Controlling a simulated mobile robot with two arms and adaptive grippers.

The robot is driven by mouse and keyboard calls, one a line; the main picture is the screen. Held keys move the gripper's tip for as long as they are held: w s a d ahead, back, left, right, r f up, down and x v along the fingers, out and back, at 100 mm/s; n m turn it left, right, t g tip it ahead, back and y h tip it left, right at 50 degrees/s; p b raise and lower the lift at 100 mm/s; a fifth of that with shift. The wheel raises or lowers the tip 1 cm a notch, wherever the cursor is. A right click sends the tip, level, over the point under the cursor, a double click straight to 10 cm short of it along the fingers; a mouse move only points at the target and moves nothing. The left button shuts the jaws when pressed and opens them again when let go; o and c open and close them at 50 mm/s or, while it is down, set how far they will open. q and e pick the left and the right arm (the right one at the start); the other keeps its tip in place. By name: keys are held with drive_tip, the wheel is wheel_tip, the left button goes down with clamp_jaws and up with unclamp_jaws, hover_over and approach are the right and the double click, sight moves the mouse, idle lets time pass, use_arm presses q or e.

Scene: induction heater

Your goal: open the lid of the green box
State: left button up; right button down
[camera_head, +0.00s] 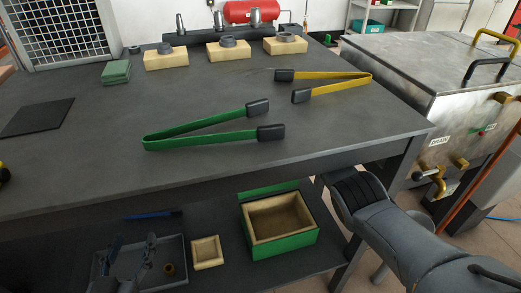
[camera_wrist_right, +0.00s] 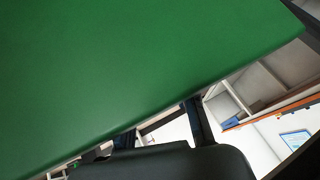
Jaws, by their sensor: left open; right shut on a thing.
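The green box (camera_head: 283,242) stands on the lower shelf below the workbench. Its top is uncovered and its tan inside shows. A green strip (camera_head: 268,189) behind its back edge looks like the raised lid, mostly hidden by the bench top. In the right wrist view a large green panel, apparently the lid (camera_wrist_right: 130,70), fills the upper left. My right gripper (camera_wrist_right: 165,163) shows as a dark part against its lower edge, shut on it. In the head view my right arm reaches in at lower right; its fingertips are hidden. My left gripper (camera_head: 133,255) is open and empty, above the grey tray.
The grey tray (camera_head: 178,270) and a small wooden box (camera_head: 207,252) are left of the green box. Green tongs (camera_head: 200,124) and yellow tongs (camera_head: 335,83) lie on the workbench (camera_head: 230,165). A metal tank (camera_head: 400,65) stands at right.

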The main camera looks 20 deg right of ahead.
drive_tip(key=shift+s+d+f, duration=0.3)
drive_tip(key=shift+d+f, duration=0.2)
drive_tip(key=shift+f, duration=0.1)
drive_tip(key=c, duration=1)
unclamp_jaws()
use_arm(q)
drive_tip(key=shift+f, duration=0.1)
use_arm(e)
drive_tip(key=shift+w+r, duration=0.15)
drive_tip(key=shift+r, duration=0.15)
